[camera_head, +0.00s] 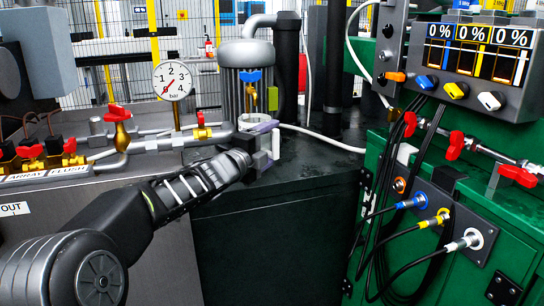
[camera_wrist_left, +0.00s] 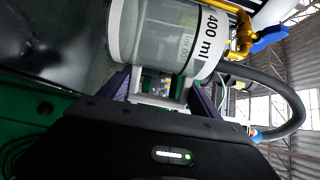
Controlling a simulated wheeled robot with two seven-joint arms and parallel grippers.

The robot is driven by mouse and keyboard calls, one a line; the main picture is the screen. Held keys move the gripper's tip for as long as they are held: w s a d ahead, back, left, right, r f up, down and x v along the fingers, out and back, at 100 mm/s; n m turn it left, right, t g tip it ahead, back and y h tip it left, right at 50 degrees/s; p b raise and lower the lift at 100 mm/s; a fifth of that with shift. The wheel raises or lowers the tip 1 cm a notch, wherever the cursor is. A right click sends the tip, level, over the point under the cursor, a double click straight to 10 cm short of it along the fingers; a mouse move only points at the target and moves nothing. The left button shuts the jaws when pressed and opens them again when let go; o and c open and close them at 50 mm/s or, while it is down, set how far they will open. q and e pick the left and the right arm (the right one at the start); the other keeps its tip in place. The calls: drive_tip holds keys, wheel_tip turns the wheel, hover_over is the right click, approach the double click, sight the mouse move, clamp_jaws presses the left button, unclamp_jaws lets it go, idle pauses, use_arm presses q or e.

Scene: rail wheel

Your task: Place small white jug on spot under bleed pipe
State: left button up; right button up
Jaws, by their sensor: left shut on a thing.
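The small white jug (camera_head: 251,127) is at the end of my left arm, below the bleed pipe (camera_head: 252,93), a brass outlet with a blue handle on the grey cylinder. My left gripper (camera_head: 266,138) is shut on the jug. In the left wrist view the jug (camera_wrist_left: 160,38) is a clear-walled vessel with a "400 ml" label, and my left gripper (camera_wrist_left: 162,88) has its purple fingers at its near side. The brass pipe and blue handle (camera_wrist_left: 262,40) are close beside the jug's rim. I cannot tell whether the jug's base touches the surface; the spot is hidden. My right gripper is not in view.
A pressure gauge (camera_head: 172,80) and red-handled valves (camera_head: 118,113) stand left. A green cabinet (camera_head: 440,230) with a percent display panel (camera_head: 480,50) and cables stands right. A white hose (camera_head: 320,137) crosses the bench.

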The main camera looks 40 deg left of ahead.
sight(272, 155)
use_arm(q)
drive_tip(key=shift+w, duration=0.1)
drive_tip(key=shift+w+f+b, duration=0.15)
drive_tip(key=shift+f+b, duration=0.5)
drive_tip(key=shift+f, duration=0.25)
drive_tip(key=shift+w+f+b, duration=0.15)
drive_tip(key=shift+f+b, duration=0.45)
drive_tip(key=shift+f, duration=0.25)
drive_tip(key=shift+f, duration=0.15)
drive_tip(key=o, duration=1.7)
